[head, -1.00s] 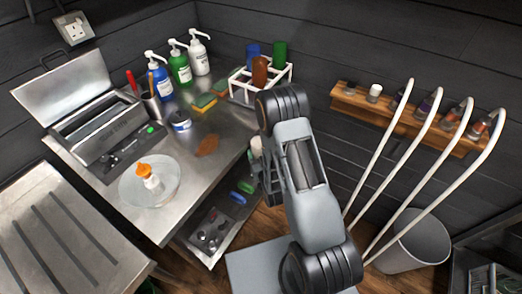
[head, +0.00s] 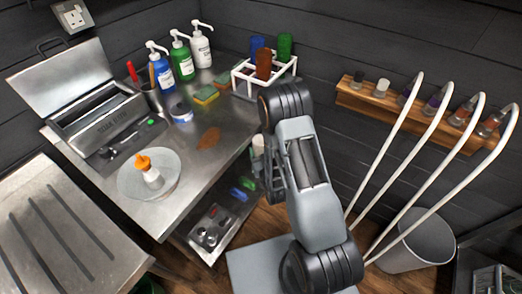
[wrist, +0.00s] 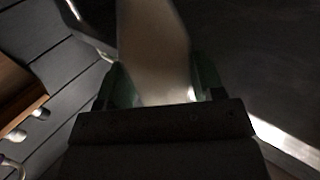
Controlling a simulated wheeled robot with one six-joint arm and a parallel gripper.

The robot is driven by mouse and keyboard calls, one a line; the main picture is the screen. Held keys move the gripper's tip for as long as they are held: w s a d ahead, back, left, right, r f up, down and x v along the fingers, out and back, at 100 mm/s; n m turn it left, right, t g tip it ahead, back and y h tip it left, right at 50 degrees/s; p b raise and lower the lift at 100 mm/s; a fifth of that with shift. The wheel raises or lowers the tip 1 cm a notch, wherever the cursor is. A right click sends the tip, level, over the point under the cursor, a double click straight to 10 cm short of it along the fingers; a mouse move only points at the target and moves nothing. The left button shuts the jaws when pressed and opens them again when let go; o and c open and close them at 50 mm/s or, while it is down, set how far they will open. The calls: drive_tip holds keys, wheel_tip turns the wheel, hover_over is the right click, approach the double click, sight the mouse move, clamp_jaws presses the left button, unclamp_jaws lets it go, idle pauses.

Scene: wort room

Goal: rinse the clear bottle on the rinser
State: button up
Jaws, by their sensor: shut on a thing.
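My gripper (wrist: 164,82) is shut on a pale, see-through thing (wrist: 155,45), which looks like the clear bottle, in the wrist view. It sits between the two dark green fingers, blurred, with its far end out of frame. In the head view my arm hides most of the gripper, and a small pale piece (head: 257,145) shows beside it at the bench's right edge. A round, shallow, pale dish (head: 132,184) lies on the steel bench at left, well apart from my gripper. A small white piece with an orange top (head: 148,168) stands in it. I cannot tell whether this is the rinser.
The steel bench (head: 185,185) holds pump bottles (head: 184,60), a sponge (head: 206,95), a brown patch (head: 209,138) and an open-lidded steel unit (head: 107,125). A white rack (head: 285,75) with coloured bottles stands behind my arm. White curved pipes (head: 398,135) and a bin (head: 418,245) are right.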

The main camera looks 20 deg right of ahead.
wheel_tip(320, 180, down, 10)
drive_tip(key=b, duration=1.1)
drive_tip(key=shift+b, duration=0.4)
idle(4.4)
drive_tip(key=shift+r, duration=0.15)
idle(0.8)
